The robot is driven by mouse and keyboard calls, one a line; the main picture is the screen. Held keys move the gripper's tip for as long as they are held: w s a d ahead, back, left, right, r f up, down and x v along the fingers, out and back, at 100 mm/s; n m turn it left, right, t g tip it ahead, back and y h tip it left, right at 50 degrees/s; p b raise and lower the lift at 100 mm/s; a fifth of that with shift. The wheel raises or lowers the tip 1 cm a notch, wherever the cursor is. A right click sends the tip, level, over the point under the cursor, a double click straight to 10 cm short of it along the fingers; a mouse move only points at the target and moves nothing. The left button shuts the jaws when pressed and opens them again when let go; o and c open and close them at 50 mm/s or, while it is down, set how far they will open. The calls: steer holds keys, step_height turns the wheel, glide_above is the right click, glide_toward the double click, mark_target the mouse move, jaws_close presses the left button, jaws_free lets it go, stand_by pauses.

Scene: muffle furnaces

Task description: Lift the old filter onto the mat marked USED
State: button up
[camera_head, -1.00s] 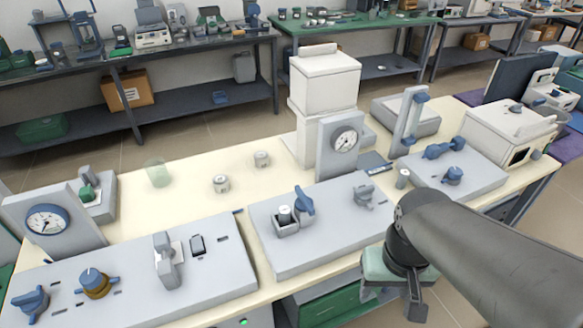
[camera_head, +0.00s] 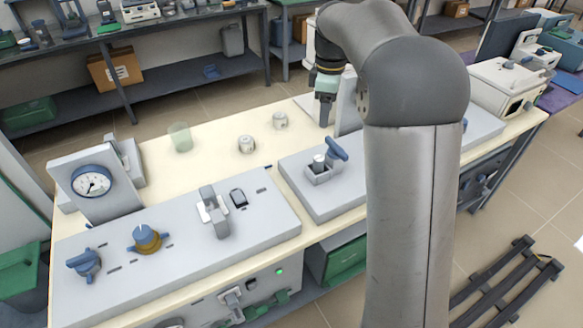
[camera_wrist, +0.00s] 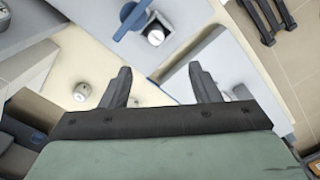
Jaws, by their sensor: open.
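A short, pale cylinder with a light top (camera_head: 318,160) stands in a small grey square holder (camera_head: 324,174) beside a blue lever; it may be the old filter, but no label is readable. In the wrist view the cylinder (camera_wrist: 155,36) shows beyond the fingertips, near the top. My gripper (camera_head: 325,112) points down above the bench, behind the holder and apart from it. Its two fingers (camera_wrist: 162,85) are spread with nothing between them. I cannot make out a mat marked USED; my arm hides part of the bench to the right.
Two small round canisters (camera_head: 247,145) (camera_head: 280,121) and a translucent green beaker (camera_head: 179,137) stand on the cream bench top. A gauge (camera_head: 92,181) rises at the left. The blue lever (camera_head: 337,149) stands close to the holder.

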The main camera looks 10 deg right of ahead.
steer(key=w, duration=0.1)
steer(key=p, duration=0.1)
glide_above(319, 158)
steer(key=shift+n, duration=0.4)
step_height(319, 158, down, 12)
steer(key=shift+w+f, duration=0.1)
steer(key=shift+f+p, duration=0.7)
steer(key=shift+f, duration=2)
steer(key=c, duration=1.1)
